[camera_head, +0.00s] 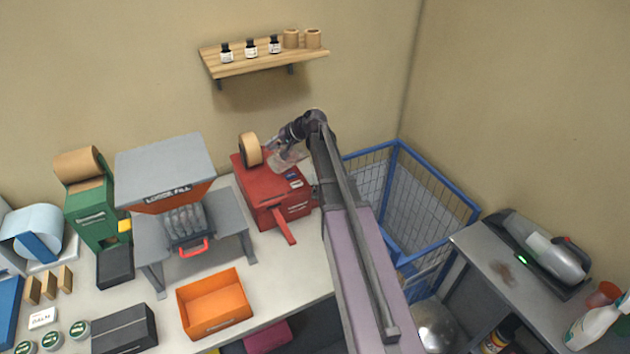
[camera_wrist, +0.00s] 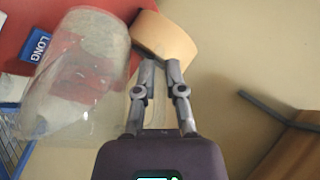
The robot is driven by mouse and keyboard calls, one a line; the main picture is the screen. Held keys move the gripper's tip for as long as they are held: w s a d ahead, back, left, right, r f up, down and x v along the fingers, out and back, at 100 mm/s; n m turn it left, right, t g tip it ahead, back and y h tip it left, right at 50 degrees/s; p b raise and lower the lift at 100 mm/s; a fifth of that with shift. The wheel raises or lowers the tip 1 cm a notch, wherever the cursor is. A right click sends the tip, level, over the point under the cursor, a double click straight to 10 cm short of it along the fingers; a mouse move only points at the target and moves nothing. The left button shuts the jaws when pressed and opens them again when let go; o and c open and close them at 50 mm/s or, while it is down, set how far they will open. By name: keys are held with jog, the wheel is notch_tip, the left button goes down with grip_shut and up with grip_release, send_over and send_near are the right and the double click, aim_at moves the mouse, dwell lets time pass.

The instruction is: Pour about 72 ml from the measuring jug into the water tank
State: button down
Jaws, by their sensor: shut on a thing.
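My gripper (camera_wrist: 158,72) is shut on the clear measuring jug (camera_wrist: 82,78), which shows to the left of the fingers in the wrist view. The grip point itself is partly hidden. In the head view the jug (camera_head: 288,158) looks tilted and hangs over the top of the red tape machine (camera_head: 262,197), with my gripper (camera_head: 276,146) beside the tan tape roll (camera_head: 251,149). I cannot pick out the water tank for certain; the jug and arm cover part of the red machine. The liquid level and any stream cannot be made out.
A grey loose-fill hopper (camera_head: 165,168) stands left of the red machine, with an orange bin (camera_head: 214,303) in front. A wooden shelf (camera_head: 262,62) with bottles is on the wall above. A blue wire cage (camera_head: 398,192) stands to the right of my arm.

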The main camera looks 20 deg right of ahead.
dwell(0.7)
jog(key=shift+r, duration=0.1)
jog(key=shift+w+a+r+h+p, duration=0.1)
jog(key=shift+a+h+p, duration=0.2)
jog(key=shift+p, duration=0.25)
jog(key=shift+a+h+p, duration=0.25)
jog(key=shift+h+p, duration=0.05)
jog(key=shift+p, duration=0.05)
jog(key=shift+w+a+f+n+g+h+p, duration=0.15)
jog(key=shift+a+f+n+g+h+p, duration=0.2)
jog(key=shift+a+g+h, duration=0.2)
jog(key=shift+f+h, duration=0.25)
jog(key=shift+h, duration=0.1)
jog(key=shift+w+a, duration=0.1)
jog(key=shift+a, duration=0.05)
